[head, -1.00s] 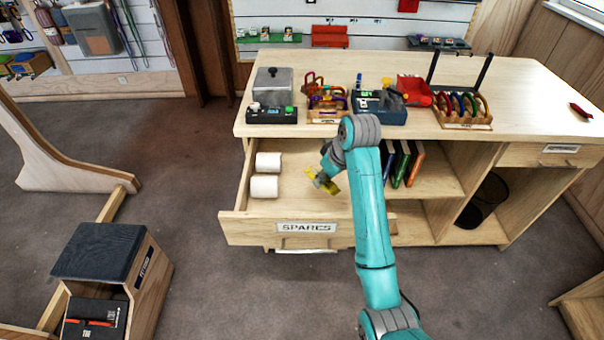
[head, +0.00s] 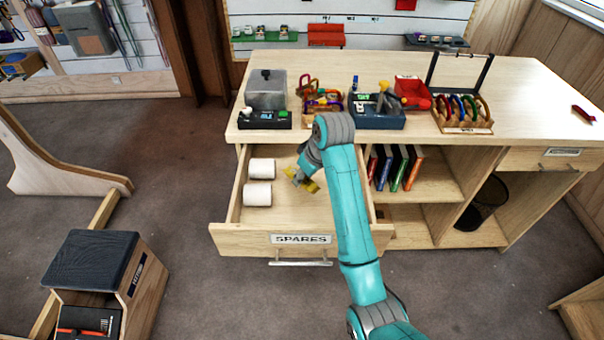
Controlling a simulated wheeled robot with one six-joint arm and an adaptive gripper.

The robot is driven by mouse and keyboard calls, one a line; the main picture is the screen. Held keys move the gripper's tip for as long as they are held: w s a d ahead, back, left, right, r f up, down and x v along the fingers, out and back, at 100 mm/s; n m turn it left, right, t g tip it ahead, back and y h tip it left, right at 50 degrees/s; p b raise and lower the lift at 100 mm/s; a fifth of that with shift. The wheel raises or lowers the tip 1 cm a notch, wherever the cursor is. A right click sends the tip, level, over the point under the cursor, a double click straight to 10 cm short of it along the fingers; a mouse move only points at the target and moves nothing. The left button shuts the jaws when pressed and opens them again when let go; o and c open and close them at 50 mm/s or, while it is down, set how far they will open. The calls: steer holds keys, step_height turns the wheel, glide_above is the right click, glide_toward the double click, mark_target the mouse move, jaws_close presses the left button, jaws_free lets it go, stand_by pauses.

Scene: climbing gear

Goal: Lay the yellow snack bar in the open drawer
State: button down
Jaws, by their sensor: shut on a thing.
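The open drawer (head: 245,228), labelled SPARES, sticks out from the left part of the wooden counter. My gripper (head: 304,182) is over the drawer's inside, right of its middle. It is shut on the yellow snack bar (head: 313,187), of which only a small part shows beside the fingers. My arm hides the right part of the drawer. I cannot tell how far the bar is above the drawer floor.
Two white rolls (head: 259,181) lie at the drawer's left side. The countertop (head: 540,100) above holds a grey box (head: 266,92), trays and a carabiner rack (head: 462,113). Books (head: 399,168) stand on the shelf to the right.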

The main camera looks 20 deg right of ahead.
mark_target(313, 187)
step_height(313, 187, down, 10)
steer(key=shift+r, duration=0.1)
stand_by(0.4)
steer(key=c, duration=0.8)
jaws_free()
steer(key=v, duration=1.2)
steer(key=shift+d, duration=0.1)
steer(key=shift+d, duration=0.1)
